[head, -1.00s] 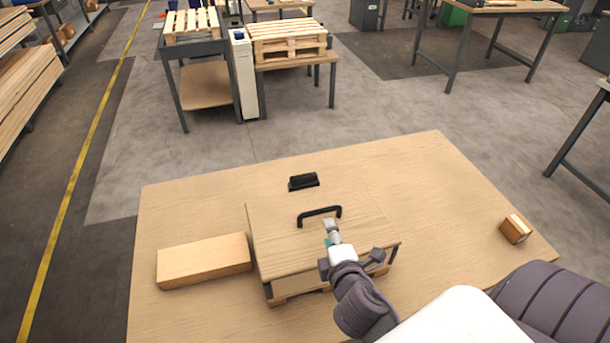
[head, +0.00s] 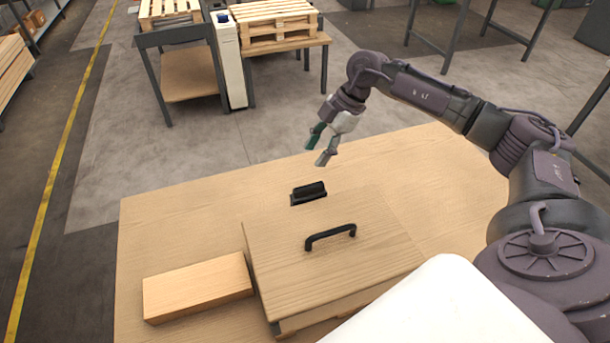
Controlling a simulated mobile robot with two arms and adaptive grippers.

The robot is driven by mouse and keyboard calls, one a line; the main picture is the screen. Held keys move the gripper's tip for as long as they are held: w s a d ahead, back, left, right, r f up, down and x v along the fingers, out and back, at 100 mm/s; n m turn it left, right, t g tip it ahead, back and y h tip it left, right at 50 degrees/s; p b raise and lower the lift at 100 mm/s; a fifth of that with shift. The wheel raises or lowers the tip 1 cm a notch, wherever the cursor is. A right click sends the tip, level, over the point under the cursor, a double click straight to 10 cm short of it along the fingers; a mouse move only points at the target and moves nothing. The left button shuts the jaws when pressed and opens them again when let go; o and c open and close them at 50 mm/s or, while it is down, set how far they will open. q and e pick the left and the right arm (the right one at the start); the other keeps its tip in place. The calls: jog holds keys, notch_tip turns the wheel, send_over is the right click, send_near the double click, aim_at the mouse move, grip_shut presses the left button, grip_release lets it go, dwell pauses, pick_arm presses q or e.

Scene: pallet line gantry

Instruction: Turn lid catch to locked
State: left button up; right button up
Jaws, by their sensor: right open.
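A wooden box with a flat lid (head: 300,275) stands on the wooden table. A black bar handle (head: 330,237) is fixed on the lid. A small black catch-like part (head: 308,192) sits at the lid's far edge; I cannot tell its locked or unlocked position. My right gripper (head: 319,149) is open and empty, raised above and beyond the black part, with its fingers pointing down. It appears apart from everything. My left gripper is not in view.
A plain wooden block (head: 197,287) lies on the table (head: 180,222) left of the box. Pallets (head: 275,22) on stands are in the background.

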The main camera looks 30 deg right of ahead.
aim_at(310, 186)
jog(key=shift+m+g+h, duration=0.3)
jog(key=shift+m+h, duration=0.2)
jog(key=shift+m, duration=0.3)
jog(key=f, duration=0.3)
jog(key=a+f+p, duration=0.1)
jog(key=f, duration=0.3)
jog(key=f+p, duration=0.1)
jog(key=f, duration=0.2)
jog(key=shift+w+a+f, duration=0.1)
jog(key=shift+a+f, duration=0.1)
jog(key=shift+f, duration=0.1)
jog(key=shift+w+a+f, duration=0.1)
jog(key=shift+a+f, duration=0.05)
jog(key=shift+f, duration=0.35)
grip_shut()
